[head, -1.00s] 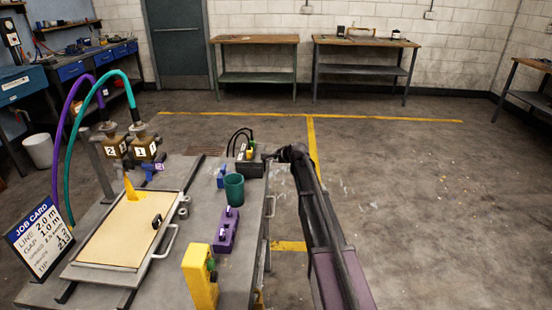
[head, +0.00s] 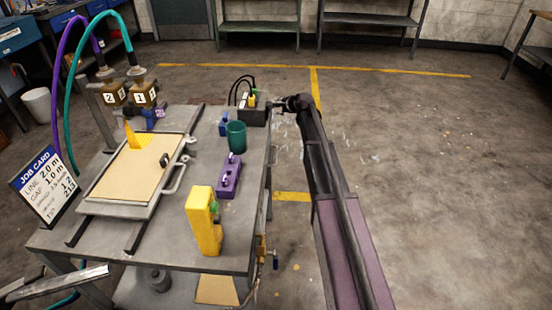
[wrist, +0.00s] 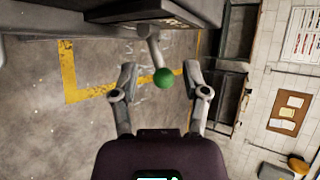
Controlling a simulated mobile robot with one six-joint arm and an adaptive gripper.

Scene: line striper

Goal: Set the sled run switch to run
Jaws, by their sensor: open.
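In the wrist view a lever with a green ball knob (wrist: 164,77) and a pale stalk hangs from the edge of a dark box (wrist: 140,10). I see no label naming it the run switch. My gripper (wrist: 160,68) is open, with one finger on each side of the knob in the picture. I cannot tell whether either finger touches it. In the head view my gripper (head: 282,103) is beside the black box (head: 252,116) with cables at the bench's far right corner. The knob is too small or hidden to make out there.
The grey bench (head: 180,235) carries a green cup (head: 236,138), a purple switch block (head: 229,178), a yellow upright block (head: 205,220) and a tray (head: 150,165). A job card (head: 45,185) stands at left. Floor right of my arm is clear.

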